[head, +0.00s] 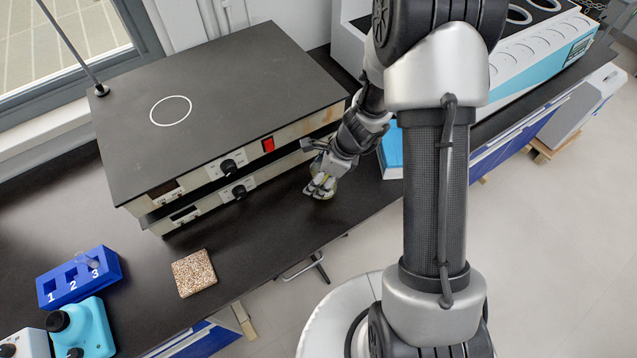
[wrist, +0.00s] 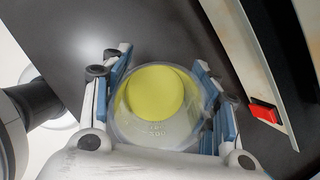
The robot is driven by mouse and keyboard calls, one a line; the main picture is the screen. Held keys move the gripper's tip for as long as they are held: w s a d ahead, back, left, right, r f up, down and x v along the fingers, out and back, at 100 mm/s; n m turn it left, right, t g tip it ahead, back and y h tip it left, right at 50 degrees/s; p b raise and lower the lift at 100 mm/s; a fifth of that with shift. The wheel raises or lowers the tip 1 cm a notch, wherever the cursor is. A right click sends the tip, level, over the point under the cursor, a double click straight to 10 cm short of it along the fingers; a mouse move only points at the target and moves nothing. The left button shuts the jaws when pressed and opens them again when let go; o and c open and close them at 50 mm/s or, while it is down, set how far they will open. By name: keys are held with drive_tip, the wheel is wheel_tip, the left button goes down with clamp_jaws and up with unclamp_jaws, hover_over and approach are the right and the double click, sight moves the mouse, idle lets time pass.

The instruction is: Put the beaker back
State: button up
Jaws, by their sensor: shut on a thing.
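The beaker (wrist: 160,133) is clear glass with printed markings and holds yellow liquid (wrist: 155,92). In the wrist view it sits between the two finger pads of my gripper (wrist: 160,105), which is shut on it. In the head view my gripper (head: 324,183) is low at the front right of the stacked hotplate units, close over the black bench. The beaker is mostly hidden there behind my fingers. I cannot tell whether its base touches the bench.
The stacked black-topped units (head: 215,110), with a white circle (head: 171,110) on top, stand left of my gripper. A cork-like tile (head: 194,273), a blue numbered rack (head: 78,277) and a teal device (head: 85,325) are at lower left. A blue box (head: 391,150) stands close right.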

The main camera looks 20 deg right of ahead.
drive_tip(key=shift+f, duration=0.9)
drive_tip(key=shift+f+b, duration=0.25)
drive_tip(key=shift+b, duration=0.15)
drive_tip(key=o, duration=1.2)
drive_tip(key=shift+r, duration=0.1)
